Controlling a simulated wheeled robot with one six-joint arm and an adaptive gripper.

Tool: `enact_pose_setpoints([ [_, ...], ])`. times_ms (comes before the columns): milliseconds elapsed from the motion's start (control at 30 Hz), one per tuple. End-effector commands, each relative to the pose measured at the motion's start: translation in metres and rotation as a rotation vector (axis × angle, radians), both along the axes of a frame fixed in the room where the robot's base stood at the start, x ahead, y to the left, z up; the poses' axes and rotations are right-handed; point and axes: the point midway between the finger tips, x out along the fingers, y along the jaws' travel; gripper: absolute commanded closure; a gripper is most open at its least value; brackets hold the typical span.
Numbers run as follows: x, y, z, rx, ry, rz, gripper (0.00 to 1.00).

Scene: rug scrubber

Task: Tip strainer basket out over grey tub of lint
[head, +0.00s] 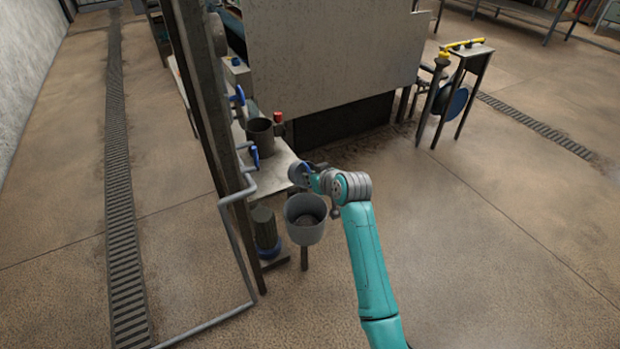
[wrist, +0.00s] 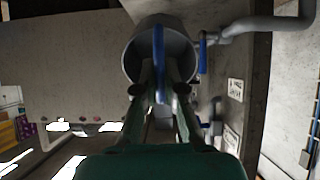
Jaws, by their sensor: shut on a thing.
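The grey tub (head: 304,234) stands open on the left of my arm in the head view, with dark lint (head: 306,219) at its bottom. My gripper (head: 309,181) is just behind the tub's rim in the picture. In the wrist view, my gripper (wrist: 160,92) is shut on the blue handle (wrist: 158,62) of the strainer basket. A round grey vessel (wrist: 134,62) with its mouth towards the camera lies behind the handle; I cannot tell whether it is the basket's body. In the head view the basket is mostly hidden by my gripper.
A dark open pot (head: 260,139) stands on the pale bench (head: 276,166) behind the tub. A steel post (head: 205,100) and a bent grey pipe (head: 238,194) are close on the left. A dark motor-like cylinder (head: 265,230) is beside the tub.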

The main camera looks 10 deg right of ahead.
Motion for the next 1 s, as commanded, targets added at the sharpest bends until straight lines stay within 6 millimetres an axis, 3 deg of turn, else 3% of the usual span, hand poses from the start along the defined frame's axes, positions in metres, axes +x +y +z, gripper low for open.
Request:
enact_pose_setpoints([
  [167,0.004,0.001,0.004,-0.016,0.055,0.002,1.00],
  [1000,0.030,0.008,0.020,-0.195,0.735,0.002,1.00],
])
